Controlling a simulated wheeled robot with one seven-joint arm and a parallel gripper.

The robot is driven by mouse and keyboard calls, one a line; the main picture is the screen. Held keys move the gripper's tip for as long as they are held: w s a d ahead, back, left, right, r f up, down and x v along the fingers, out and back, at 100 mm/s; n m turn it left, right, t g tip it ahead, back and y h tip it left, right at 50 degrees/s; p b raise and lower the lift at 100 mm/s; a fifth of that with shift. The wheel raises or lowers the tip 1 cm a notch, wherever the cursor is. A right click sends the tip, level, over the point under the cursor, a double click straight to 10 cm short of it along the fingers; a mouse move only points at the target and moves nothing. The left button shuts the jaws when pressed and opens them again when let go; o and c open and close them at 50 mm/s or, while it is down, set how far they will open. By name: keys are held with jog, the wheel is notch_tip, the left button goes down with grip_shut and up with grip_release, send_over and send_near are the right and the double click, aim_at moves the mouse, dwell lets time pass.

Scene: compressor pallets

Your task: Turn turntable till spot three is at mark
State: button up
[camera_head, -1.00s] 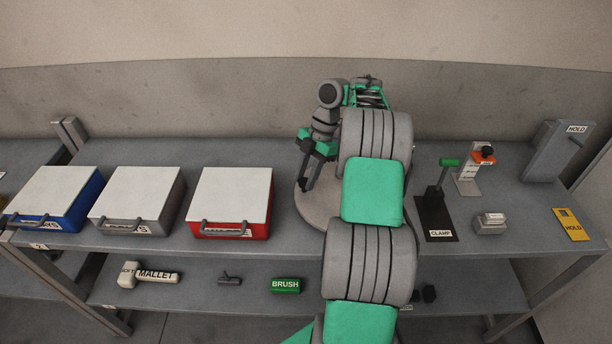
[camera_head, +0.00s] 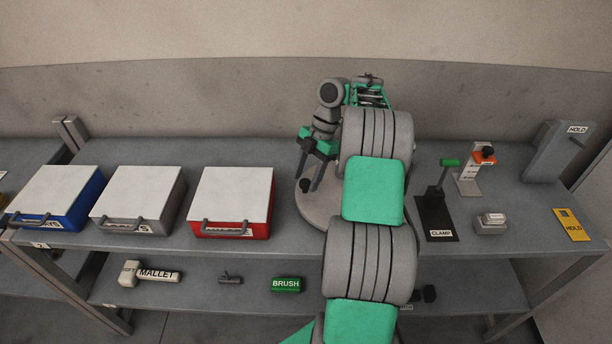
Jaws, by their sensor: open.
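The turntable (camera_head: 318,212) is a round grey disc on the bench top, behind and left of my arm. My arm covers its right side, and no spot numbers or mark can be made out. A small dark knob (camera_head: 305,186) stands at its left edge. My gripper (camera_head: 308,184) points down over the left part of the turntable, with its fingers apart. Its fingertips are close to the knob; I cannot tell whether they touch it.
Blue (camera_head: 85,206), grey (camera_head: 165,215) and red (camera_head: 262,222) boxes with white lids stand left of the turntable. A mallet (camera_head: 150,273) and brush (camera_head: 287,284) lie on the lower shelf.

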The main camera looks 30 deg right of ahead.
jog(key=p+v, duration=0.6)
jog(key=v, duration=0.1)
jog(key=shift+r+p, duration=0.35)
jog(key=shift+p, duration=0.05)
